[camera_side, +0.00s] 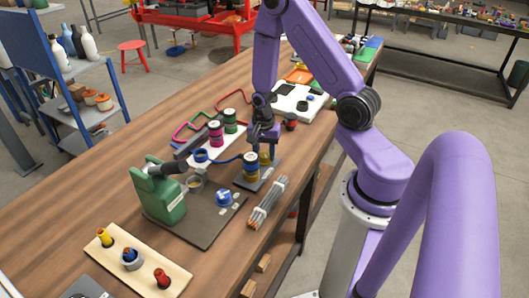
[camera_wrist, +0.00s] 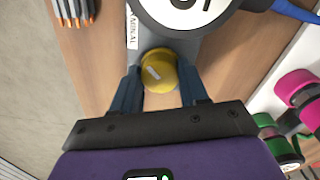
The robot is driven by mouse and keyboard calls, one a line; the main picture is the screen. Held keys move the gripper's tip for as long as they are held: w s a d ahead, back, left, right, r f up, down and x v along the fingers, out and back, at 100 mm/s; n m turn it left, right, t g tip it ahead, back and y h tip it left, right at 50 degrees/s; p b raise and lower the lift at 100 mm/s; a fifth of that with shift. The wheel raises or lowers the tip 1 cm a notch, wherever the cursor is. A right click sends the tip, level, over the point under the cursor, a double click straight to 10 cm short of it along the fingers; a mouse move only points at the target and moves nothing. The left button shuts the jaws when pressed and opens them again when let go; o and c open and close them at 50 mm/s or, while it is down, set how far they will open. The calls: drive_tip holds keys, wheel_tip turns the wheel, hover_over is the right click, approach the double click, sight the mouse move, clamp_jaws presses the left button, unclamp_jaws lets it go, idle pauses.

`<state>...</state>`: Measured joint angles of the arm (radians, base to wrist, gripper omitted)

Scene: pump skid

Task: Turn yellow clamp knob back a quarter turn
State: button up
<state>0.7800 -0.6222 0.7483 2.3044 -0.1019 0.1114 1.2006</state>
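The yellow clamp knob (camera_wrist: 158,72) is round, with a pale mark on its top. It sits at the edge of a grey base, beside a large round white-faced part (camera_wrist: 185,8). In the side view the knob (camera_side: 265,157) is partly hidden under my gripper (camera_side: 263,143). In the wrist view my gripper's two fingers (camera_wrist: 160,82) point at the knob, one on each side. Little or no gap shows between the fingertips and the knob. I cannot tell whether they touch it.
A bundle of grey rods (camera_side: 267,203) lies in front of the base. Green and pink spools (camera_side: 216,133) are behind. A green pump (camera_side: 160,192) stands at left.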

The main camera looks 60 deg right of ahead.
sight(265, 154)
idle(0.3)
drive_tip(key=n, duration=0.4)
drive_tip(key=shift+n, duration=0.4)
drive_tip(key=n, duration=0.4)
drive_tip(key=shift+n, duration=0.3)
drive_tip(key=n, duration=0.4)
drive_tip(key=shift+s, duration=0.1)
drive_tip(key=shift+d+n, duration=0.1)
drive_tip(key=shift+n, duration=2.1)
drive_tip(key=o, duration=1.1)
drive_tip(key=shift+c, duration=0.2)
drive_tip(key=shift+r, duration=0.8)
wheel_tip(265, 154, up, 8)
drive_tip(key=shift+r, duration=0.25)
